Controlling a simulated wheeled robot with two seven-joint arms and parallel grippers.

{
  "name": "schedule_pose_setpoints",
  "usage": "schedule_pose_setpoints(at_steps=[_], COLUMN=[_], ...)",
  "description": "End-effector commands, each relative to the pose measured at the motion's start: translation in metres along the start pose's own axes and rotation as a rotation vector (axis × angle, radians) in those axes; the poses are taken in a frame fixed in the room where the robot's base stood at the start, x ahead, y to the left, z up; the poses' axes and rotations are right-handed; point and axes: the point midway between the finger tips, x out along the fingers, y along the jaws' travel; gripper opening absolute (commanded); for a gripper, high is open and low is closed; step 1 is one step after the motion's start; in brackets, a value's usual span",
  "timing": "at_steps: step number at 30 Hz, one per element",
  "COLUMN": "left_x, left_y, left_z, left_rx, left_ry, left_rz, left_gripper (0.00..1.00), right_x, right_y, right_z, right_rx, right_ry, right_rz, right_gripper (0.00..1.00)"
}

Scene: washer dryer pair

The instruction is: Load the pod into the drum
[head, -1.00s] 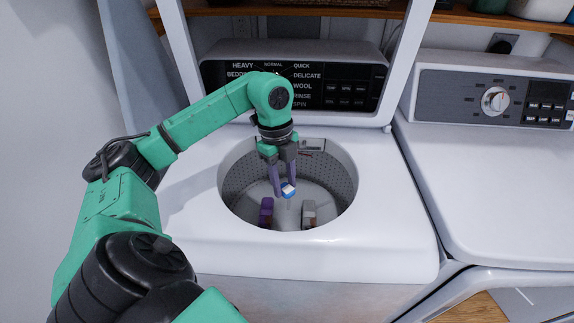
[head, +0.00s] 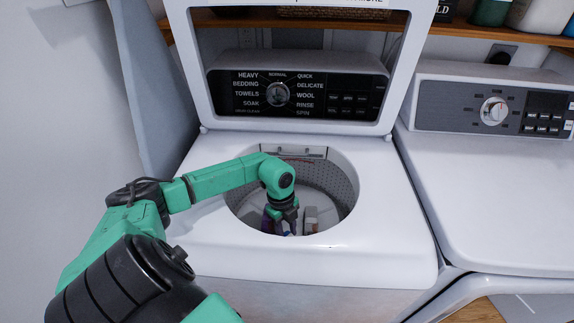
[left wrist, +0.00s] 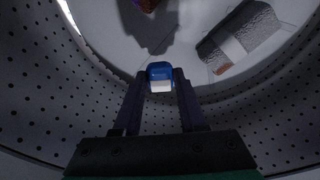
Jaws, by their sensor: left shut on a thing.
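The pod (left wrist: 160,77), small, blue and white, sits between the fingertips of my left gripper (left wrist: 160,88) in the left wrist view. The gripper is shut on it. In the head view my left gripper (head: 288,229) reaches down inside the washer's open drum (head: 343,185), low and towards the front wall. The pod is mostly hidden there by the gripper and drum rim. The perforated drum wall surrounds the gripper in the wrist view. I cannot tell whether the pod touches the drum floor. My right gripper is not in view.
A grey rolled cloth with a pale band (left wrist: 238,42) lies in the drum, right of the gripper. A purple item (head: 268,213) is partly hidden behind my gripper. The washer lid (head: 297,8) stands open. A dryer (head: 500,185) stands to the right.

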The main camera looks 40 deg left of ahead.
Motion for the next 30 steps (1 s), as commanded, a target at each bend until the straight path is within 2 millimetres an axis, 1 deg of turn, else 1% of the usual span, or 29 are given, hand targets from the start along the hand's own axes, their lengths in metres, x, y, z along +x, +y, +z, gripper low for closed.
schedule_pose_setpoints(at_steps=[9, 12, 13, 14, 15, 23, 25, 28, 29, 30], left_x=[0.011, 0.011, 0.011, 0.011, 0.011, 0.01, 0.008, -0.007, -0.009, -0.015], left_y=[0.0, 0.0, 0.0, 0.0, 0.0, 0.0, 0.0, 0.0, -0.001, -0.001], left_z=[0.002, 0.002, 0.002, 0.002, 0.002, 0.002, 0.001, -0.001, 0.0, 0.001], left_rx=[-0.001, -0.001, -0.001, -0.001, -0.001, -0.001, -0.001, 0.0, 0.0, 0.0], left_ry=[0.0, 0.0, 0.0, 0.0, 0.0, 0.0, 0.0, 0.0, -0.002, -0.003], left_rz=[0.001, 0.001, 0.001, 0.001, 0.001, 0.001, 0.0, -0.001, -0.002, -0.002], left_gripper=[0.0, 0.0, 0.45, 0.56, 0.71, 0.71, 0.71, 0.71, 0.71, 0.71], right_x=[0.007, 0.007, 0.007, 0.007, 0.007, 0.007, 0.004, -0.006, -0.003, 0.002], right_y=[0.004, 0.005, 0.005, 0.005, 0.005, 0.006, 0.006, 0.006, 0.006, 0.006], right_z=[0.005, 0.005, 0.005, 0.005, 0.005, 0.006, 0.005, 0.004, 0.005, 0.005], right_rx=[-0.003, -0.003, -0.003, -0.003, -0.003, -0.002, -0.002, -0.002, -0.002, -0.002], right_ry=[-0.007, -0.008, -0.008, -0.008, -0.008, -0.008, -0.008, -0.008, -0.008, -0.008], right_rz=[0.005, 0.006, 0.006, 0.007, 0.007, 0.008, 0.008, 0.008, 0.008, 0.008], right_gripper=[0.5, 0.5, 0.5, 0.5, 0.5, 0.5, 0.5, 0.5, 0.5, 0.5])
